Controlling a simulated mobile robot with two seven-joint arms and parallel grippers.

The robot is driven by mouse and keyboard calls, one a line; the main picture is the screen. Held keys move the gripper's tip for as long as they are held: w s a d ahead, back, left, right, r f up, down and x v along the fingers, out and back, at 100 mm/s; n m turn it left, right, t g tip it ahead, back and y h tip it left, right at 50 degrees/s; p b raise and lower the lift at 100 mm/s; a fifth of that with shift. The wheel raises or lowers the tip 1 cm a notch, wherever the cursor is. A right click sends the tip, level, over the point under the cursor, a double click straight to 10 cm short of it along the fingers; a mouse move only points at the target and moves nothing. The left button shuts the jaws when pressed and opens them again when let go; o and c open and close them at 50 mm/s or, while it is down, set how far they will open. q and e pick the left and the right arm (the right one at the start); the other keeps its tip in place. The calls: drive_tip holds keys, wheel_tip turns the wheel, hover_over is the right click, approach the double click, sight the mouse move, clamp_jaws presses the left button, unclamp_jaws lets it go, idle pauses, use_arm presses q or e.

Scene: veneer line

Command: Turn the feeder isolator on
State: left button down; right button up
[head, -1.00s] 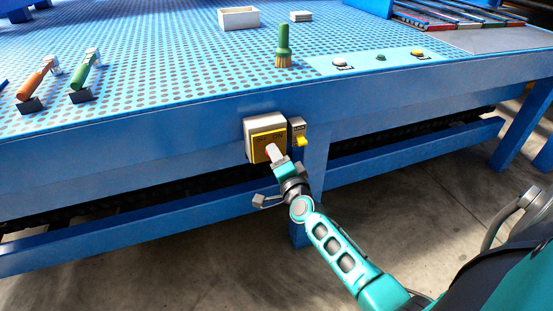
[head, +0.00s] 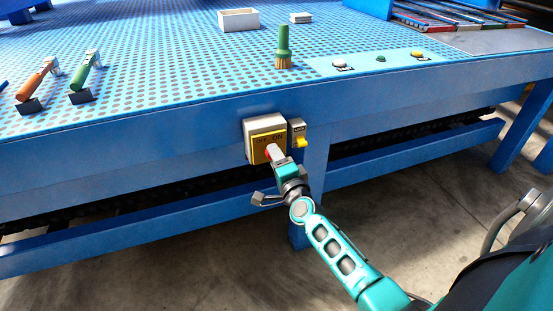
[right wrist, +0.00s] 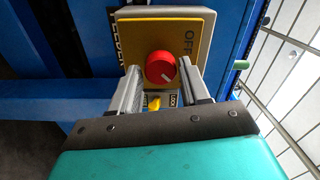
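The feeder isolator (head: 258,125) is a pale box with a yellow plate on the blue table's front side. Its red knob (right wrist: 160,67) shows in the right wrist view, with a white mark pointing to the lower right. The word OFF is on the plate's right side there; ON is readable in the head view. My right gripper (right wrist: 162,72) is at the isolator, its fingers apart on either side of the knob, with a narrow gap showing at each side. In the head view my right gripper (head: 275,154) partly covers the knob. My left gripper is not in view.
A small grey box with a yellow tab (head: 300,142) sits right beside the isolator. Above, on the perforated table (head: 180,60), are a green brush (head: 283,45), a white bin (head: 238,19), orange (head: 36,85) and green (head: 85,76) handles, and several buttons.

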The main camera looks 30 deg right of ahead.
drive_tip(key=shift+o, duration=1.4)
drive_tip(key=p+v, duration=0.1)
drive_tip(key=v, duration=1.2)
drive_tip(key=shift+p, duration=0.3)
drive_tip(key=shift+d, duration=0.1)
